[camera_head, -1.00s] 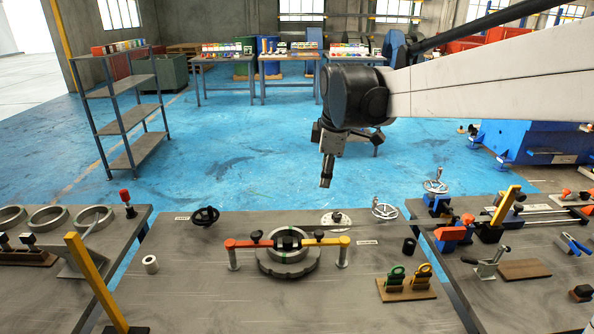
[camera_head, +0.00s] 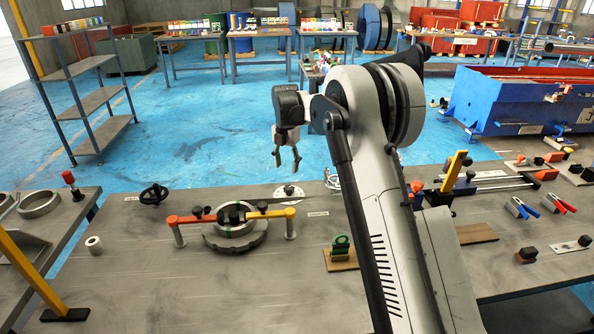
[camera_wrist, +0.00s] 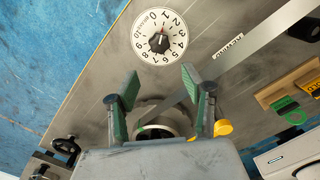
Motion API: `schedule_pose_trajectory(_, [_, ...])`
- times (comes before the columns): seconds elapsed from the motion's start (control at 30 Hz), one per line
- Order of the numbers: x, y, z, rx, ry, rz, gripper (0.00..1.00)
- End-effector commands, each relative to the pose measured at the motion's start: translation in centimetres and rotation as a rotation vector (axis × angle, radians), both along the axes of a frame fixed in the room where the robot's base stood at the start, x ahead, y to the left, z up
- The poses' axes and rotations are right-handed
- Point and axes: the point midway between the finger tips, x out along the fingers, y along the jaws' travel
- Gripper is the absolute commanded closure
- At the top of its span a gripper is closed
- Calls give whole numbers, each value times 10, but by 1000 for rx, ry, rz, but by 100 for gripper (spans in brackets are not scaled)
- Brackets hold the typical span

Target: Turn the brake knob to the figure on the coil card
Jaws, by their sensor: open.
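The brake knob (camera_wrist: 158,42) is dark and sits at the centre of a white round dial with black figures (camera_wrist: 144,48). A small red mark on the knob points up in the wrist view, roughly toward 0 and 1. The dial also shows in the head view (camera_head: 288,195), at the back of the middle bench. My gripper (camera_head: 287,164) hangs above and behind the dial with its fingers apart. In the wrist view my gripper (camera_wrist: 160,85) is empty, its fingertips apart below the dial in the picture. I cannot make out the coil card's figure.
A red-orange and yellow bar on posts (camera_head: 230,216) spans a ring-shaped part in front of the dial. A black handwheel (camera_head: 154,194) stands left. The bench front is mostly clear.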

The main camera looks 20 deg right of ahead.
Motion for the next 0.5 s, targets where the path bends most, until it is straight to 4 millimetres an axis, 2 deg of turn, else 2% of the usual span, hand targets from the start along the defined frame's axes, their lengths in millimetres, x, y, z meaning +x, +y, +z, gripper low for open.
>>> schedule_pose_trajectory(0.03, [5,0,-11,-1,8,30,56])
schedule_pose_trajectory(0.1, [9,0,-20,-1,16,66,56])
schedule_pose_trajectory(0.5, [12,0,-46,-1,25,103,56])
